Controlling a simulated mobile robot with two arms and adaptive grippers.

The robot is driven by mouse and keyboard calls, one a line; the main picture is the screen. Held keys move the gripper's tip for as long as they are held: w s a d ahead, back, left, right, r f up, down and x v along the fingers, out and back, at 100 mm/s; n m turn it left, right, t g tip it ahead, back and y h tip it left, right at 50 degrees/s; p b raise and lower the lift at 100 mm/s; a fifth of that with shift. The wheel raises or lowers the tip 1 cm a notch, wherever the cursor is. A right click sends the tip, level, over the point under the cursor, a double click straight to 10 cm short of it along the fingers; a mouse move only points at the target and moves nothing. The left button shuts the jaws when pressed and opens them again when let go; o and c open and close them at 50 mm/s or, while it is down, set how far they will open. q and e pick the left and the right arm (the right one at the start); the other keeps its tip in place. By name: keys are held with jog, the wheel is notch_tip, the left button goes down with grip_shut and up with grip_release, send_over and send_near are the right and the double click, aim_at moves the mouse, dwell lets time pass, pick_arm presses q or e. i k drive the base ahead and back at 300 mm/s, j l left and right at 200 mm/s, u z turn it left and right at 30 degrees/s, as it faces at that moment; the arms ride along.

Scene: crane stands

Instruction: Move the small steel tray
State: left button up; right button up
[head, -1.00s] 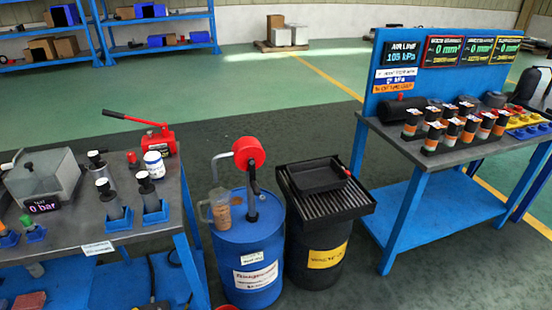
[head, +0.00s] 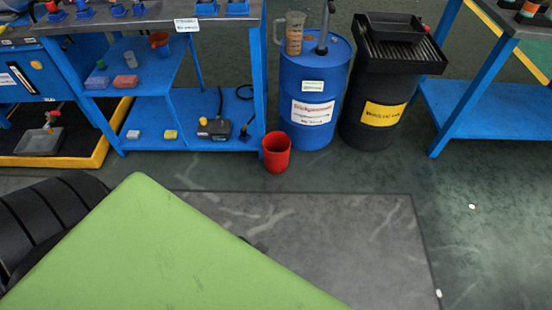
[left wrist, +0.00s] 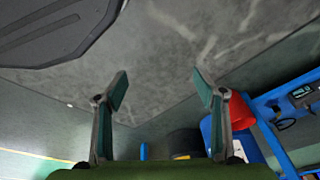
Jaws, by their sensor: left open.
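A small grey metal tray (head: 38,142) lies at the left of the head view, low down on a dark surface with a yellow edge. A small fitting with a red part (head: 51,119) is at its back edge; I cannot tell whether it rests in the tray. My left gripper (left wrist: 161,92) shows in the left wrist view, with its two fingers spread apart and nothing between them but grey floor beyond. The tray is not seen in that view. My right gripper is in neither view.
A blue bench (head: 190,92) with shelves stands behind. A red bucket (head: 276,153) is on the floor before a blue drum (head: 310,95). A black drum (head: 372,128) carries a black pan (head: 396,27). The floor at front right is mostly clear.

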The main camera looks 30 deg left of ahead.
aim_at(37, 143)
jog(key=u, duration=2.8)
jog(key=k+j, duration=0.05)
jog(key=j, duration=0.05)
